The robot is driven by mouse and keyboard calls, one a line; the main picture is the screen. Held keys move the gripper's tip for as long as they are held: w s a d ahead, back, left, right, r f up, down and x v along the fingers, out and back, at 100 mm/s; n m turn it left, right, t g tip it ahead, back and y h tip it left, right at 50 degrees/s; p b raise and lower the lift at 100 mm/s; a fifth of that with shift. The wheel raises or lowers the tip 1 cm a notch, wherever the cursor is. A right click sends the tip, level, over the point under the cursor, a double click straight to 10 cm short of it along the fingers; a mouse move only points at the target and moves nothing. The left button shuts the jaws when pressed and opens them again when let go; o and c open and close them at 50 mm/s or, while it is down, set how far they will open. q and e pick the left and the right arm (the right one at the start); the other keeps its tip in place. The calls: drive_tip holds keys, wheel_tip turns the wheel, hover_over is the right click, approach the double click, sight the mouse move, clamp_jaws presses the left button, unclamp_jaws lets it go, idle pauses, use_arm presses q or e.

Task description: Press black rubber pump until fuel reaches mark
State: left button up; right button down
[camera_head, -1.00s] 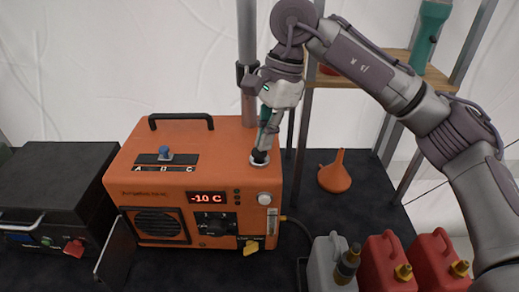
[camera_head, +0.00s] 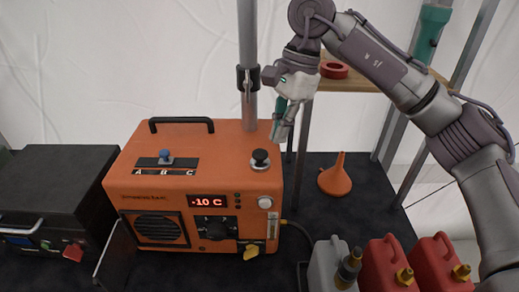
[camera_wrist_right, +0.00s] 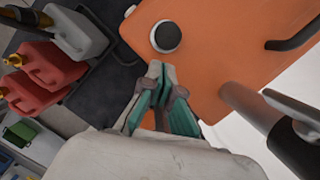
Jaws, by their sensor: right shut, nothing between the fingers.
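The black rubber pump (camera_head: 260,156) is a round black knob on a pale ring, on the top right of the orange heater (camera_head: 200,185). It also shows in the right wrist view (camera_wrist_right: 166,36), just beyond the fingertips. My right gripper (camera_head: 277,138) is shut and empty, above and slightly right of the pump, apart from it. Its closed fingers also show in the right wrist view (camera_wrist_right: 158,72). A small pale gauge (camera_head: 265,202) is on the heater's front right; its fuel level is too small to read. My left gripper is not in view.
A metal pole (camera_head: 247,70) stands behind the heater. An orange funnel (camera_head: 336,178) stands to its right. A grey can (camera_head: 328,262) and red cans (camera_head: 384,262) are at the front right. A black case (camera_head: 60,180) sits at the left.

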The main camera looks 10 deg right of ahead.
drive_tip(key=v, duration=0.6)
drive_tip(key=shift+d, duration=0.25)
drive_tip(key=shift+r, duration=0.1)
idle(0.3)
